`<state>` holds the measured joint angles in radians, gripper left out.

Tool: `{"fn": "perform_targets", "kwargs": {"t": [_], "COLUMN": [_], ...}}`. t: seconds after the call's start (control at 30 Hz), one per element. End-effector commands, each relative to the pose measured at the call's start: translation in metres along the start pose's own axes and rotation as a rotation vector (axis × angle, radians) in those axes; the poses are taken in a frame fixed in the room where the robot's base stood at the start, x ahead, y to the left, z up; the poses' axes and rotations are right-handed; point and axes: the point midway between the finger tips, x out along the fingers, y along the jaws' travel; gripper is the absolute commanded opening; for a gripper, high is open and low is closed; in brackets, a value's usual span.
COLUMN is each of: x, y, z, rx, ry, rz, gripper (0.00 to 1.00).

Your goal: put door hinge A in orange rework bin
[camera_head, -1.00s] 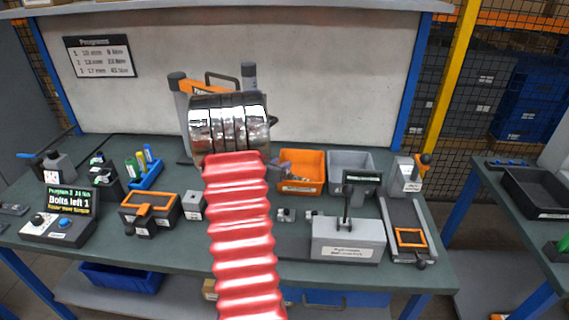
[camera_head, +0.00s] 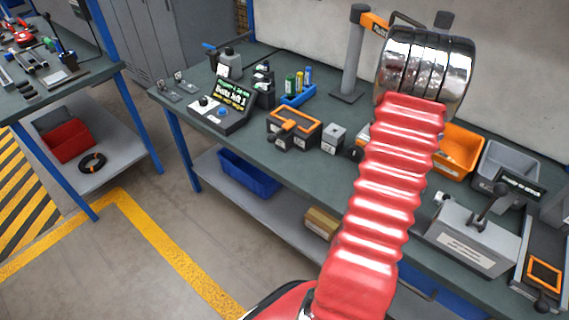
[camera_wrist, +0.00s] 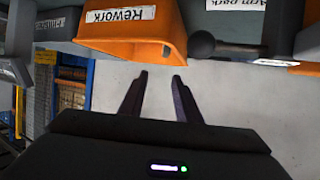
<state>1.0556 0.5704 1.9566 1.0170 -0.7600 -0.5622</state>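The orange rework bin (camera_head: 459,146) stands on the bench, right of my arm in the head view. Its orange wall with the label "Rework" (camera_wrist: 155,32) is close at the top of the wrist view. Two flat grey hinge-like parts, one at the front (camera_head: 167,92) and one behind it (camera_head: 186,84), lie at the bench's left end; I cannot tell which is hinge A. My gripper (camera_wrist: 158,82) is open, with two dark fingers apart and nothing between them, below the bin in the wrist picture. My arm hides the gripper in the head view.
A grey bin (camera_head: 508,167) stands right of the orange one. A grey fixture with a lever (camera_head: 473,243) is in front. A control box (camera_head: 222,108), blue tray (camera_head: 298,97) and orange-framed fixture (camera_head: 292,128) stand on the left half. Open floor lies left of the bench.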

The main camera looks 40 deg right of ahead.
Motion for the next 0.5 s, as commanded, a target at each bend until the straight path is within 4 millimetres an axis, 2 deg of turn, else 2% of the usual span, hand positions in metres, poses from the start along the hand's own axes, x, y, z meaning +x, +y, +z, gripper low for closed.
{"fn": "perform_targets", "kwargs": {"t": [0.17, 0.27, 0.37, 0.5], "x": [-0.015, -0.04, -0.078, -0.144], "y": [-0.02, -0.051, -0.09, -0.142], "z": [-0.005, -0.012, -0.018, -0.021], "rx": [-0.003, -0.01, -0.025, -0.06], "ry": [-0.006, -0.021, -0.045, -0.09], "rz": [-0.054, -0.141, -0.258, -0.434], "gripper": [0.3, 0.3, 0.3, 0.3]}}
